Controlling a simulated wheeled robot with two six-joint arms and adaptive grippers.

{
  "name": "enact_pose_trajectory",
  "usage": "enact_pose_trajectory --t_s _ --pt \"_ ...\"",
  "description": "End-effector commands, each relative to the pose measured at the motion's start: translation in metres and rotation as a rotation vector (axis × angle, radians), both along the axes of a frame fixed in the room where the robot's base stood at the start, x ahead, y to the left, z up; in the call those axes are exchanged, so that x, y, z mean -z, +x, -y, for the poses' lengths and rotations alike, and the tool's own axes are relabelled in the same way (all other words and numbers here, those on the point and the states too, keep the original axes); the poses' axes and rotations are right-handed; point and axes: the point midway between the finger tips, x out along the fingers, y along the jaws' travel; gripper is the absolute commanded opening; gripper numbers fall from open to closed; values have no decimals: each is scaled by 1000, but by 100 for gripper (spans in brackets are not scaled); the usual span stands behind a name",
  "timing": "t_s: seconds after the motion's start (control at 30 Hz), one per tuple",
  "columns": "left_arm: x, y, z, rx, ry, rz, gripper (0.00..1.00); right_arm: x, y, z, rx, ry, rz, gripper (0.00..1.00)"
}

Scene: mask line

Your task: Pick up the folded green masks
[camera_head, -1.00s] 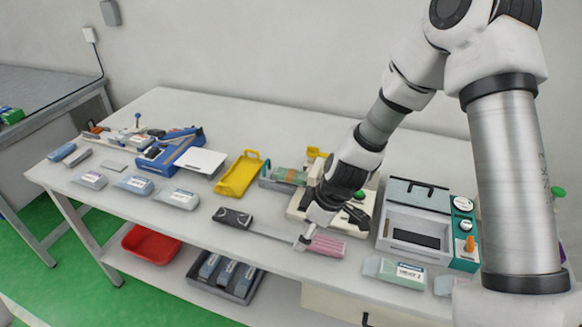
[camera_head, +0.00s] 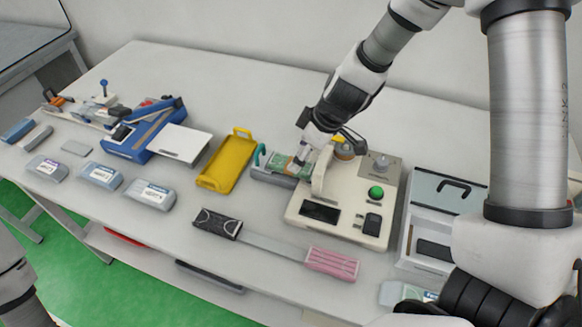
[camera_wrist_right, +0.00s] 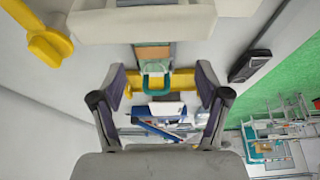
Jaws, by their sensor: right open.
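The folded green masks (camera_head: 284,160) lie in a small grey tray (camera_head: 262,176) left of the cream machine, with a brown band across them. In the right wrist view the green masks (camera_wrist_right: 155,66) show ahead, between the fingers, with a teal handle (camera_wrist_right: 156,86) beyond. My right gripper (camera_head: 296,164) is at the masks in the head view, partly covering them; its open fingers also show in the right wrist view (camera_wrist_right: 161,75), with nothing clearly held. I cannot tell whether it touches the masks. My left gripper is out of view.
The cream machine (camera_head: 346,212) with a green button stands right of the tray. A yellow tray (camera_head: 222,165) stands to its left. A black mask pack (camera_head: 217,223) and a pink pack (camera_head: 332,263) lie in front, joined by a grey strip. Several grey packs (camera_head: 150,194) lie at the left.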

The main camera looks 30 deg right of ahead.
Motion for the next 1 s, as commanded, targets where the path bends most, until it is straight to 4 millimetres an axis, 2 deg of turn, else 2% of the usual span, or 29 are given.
enact_pose_trajectory --t_s 0.03,0.2,0.47,0.5,0.63,1.0 --pt "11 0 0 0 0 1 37 14 2 0 2 0 -1 75" --pt "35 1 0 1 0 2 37 45 12 -3 0 -1 -1 75" --pt "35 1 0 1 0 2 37 44 14 -5 0 1 -1 75" --pt "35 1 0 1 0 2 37 44 14 -5 0 1 -1 71" --pt "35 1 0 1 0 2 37 44 14 -5 0 1 -1 27" --pt "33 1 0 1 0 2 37 42 14 -5 0 0 0 26"
